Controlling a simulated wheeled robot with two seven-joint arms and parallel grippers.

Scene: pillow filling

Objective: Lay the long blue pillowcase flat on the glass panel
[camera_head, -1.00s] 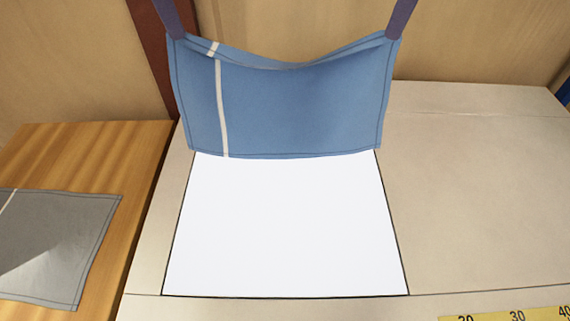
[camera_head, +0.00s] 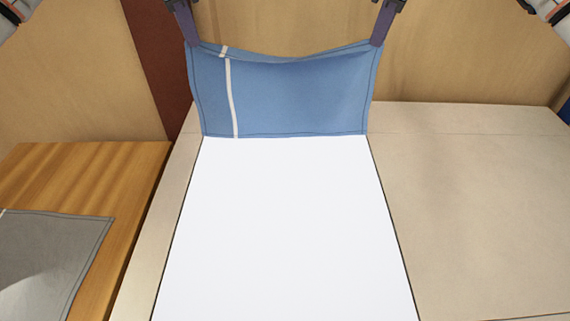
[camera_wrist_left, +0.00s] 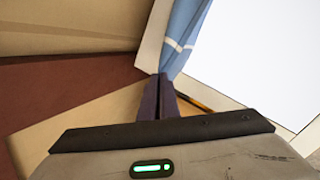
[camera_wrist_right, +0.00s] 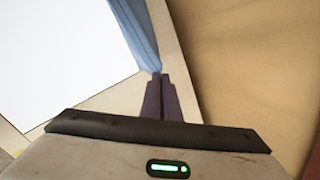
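The blue pillowcase (camera_head: 300,95) hangs between my two grippers at the far end of the white glass panel (camera_head: 285,230). It has a white stripe near its left side, and its top edge sags in the middle. Its lower edge meets the far part of the panel; I cannot tell whether it touches. My left gripper (camera_head: 190,40) is shut on the top left corner, and the cloth also shows in the left wrist view (camera_wrist_left: 185,35). My right gripper (camera_head: 380,40) is shut on the top right corner, also seen in the right wrist view (camera_wrist_right: 134,35).
A grey pillowcase (camera_head: 45,255) lies on a wooden board (camera_head: 120,165) at the left. The beige tabletop (camera_head: 470,200) to the right of the panel is clear. A wooden wall (camera_head: 470,50) stands behind, with a dark red post (camera_head: 165,60).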

